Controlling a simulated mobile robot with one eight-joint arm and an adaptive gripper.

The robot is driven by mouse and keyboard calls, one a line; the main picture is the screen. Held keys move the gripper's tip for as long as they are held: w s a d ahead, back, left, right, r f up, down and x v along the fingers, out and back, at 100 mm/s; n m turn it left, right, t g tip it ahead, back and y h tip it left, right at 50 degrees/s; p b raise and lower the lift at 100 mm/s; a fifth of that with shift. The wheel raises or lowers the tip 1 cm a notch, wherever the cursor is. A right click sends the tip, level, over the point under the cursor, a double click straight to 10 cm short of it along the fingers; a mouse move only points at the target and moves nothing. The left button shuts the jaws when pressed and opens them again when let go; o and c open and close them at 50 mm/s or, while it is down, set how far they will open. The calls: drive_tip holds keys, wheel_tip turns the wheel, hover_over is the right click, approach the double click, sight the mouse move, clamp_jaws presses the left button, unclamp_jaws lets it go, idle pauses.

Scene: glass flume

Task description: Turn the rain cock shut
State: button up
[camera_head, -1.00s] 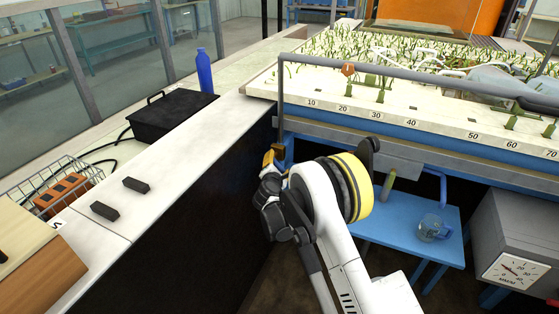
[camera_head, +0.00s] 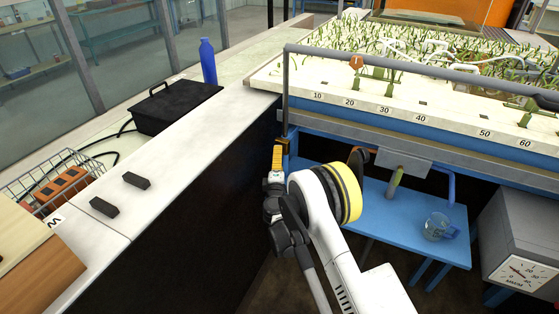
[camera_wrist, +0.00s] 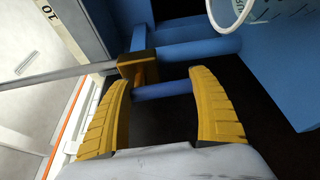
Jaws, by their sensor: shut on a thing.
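The rain cock (camera_head: 284,141) is a small brass-coloured fitting at the foot of the thin grey pipe, at the flume's near left corner. In the wrist view its brass body (camera_wrist: 138,68) sits at the tip of the left finger. My gripper (camera_head: 278,156) reaches up to it from below. In the wrist view the yellow fingers of my gripper (camera_wrist: 163,82) stand well apart, shut on the cock. A blue bar (camera_wrist: 165,90) spans the gap between them; I cannot tell whether it is the cock's lever. The exact contact is partly hidden.
The plant bed (camera_head: 400,98) with its numbered edge lies behind and right of my gripper. A blue table (camera_head: 385,215) with a glass mug (camera_head: 437,226) stands below. A grey dial box (camera_head: 520,240) is at right. The pale bench (camera_head: 180,160) runs along the left.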

idle(0.4)
drive_tip(key=o, duration=1.4)
drive_tip(key=s, duration=0.7)
drive_tip(key=shift+s+d, duration=0.1)
drive_tip(key=shift+s, duration=0.15)
